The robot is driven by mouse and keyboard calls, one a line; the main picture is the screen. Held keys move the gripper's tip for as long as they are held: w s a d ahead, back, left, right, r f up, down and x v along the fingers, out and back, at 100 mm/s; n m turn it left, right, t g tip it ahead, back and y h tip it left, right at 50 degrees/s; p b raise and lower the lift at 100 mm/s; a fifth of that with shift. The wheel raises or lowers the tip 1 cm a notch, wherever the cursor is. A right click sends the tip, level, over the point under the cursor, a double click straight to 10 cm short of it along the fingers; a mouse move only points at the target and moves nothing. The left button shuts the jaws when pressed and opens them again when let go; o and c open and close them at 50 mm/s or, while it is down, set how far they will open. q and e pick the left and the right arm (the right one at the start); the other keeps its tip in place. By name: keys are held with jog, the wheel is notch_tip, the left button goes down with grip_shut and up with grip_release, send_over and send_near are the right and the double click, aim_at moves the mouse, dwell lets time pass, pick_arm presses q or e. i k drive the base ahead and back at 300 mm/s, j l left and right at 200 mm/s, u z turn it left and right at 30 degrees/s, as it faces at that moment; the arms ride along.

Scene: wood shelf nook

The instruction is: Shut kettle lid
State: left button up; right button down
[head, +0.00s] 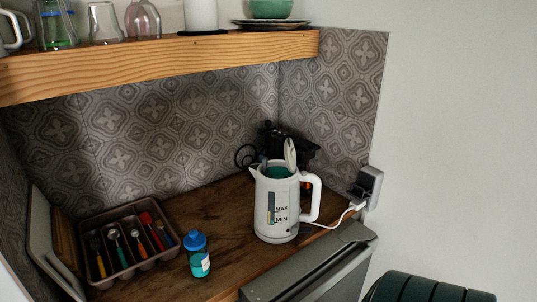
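The white kettle (275,208) stands upright on the wooden counter, right of centre in the head view. Its spout points left and its handle (314,197) is on the right. Its lid (290,153) stands up, open, at the rear right of the rim, and the teal inside of the kettle shows. Neither of my grippers is in view.
A blue-capped bottle (197,254) and a cutlery tray (128,240) stand to the left. Dark items and a cable (268,142) are behind the kettle. A wooden shelf (160,62) with glassware overhangs the back. A wall socket (367,187) is at right.

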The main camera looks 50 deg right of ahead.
aim_at(290, 152)
jog(key=z, duration=1.8)
